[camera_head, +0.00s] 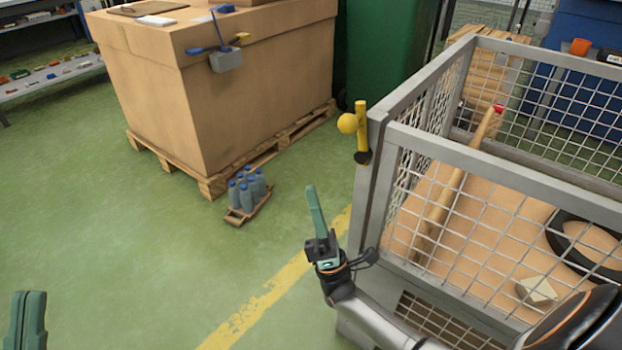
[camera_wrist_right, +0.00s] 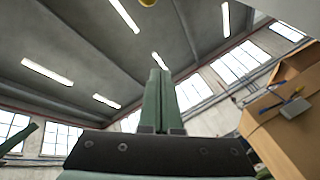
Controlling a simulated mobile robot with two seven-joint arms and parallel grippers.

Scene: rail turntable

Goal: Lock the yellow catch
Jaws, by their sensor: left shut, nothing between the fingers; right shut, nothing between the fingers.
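The yellow catch (camera_head: 362,128) stands upright on the corner post of the wire mesh cage. It has a round yellow knob (camera_head: 347,123) to its left and a dark part at its lower end. A bit of the yellow knob (camera_wrist_right: 148,2) also shows at the top edge of the right wrist view. My right gripper (camera_head: 311,190) is shut and empty, its green fingers pointing up, below and left of the catch and apart from it. Its fingers also show in the right wrist view (camera_wrist_right: 158,74). My left gripper (camera_head: 31,295) is shut and empty at the bottom left.
The mesh cage (camera_head: 540,183) fills the right side, with a wooden handle, a dark ring and a pale block inside. A large cardboard box (camera_head: 240,100) stands on a pallet behind. The green floor at left is clear.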

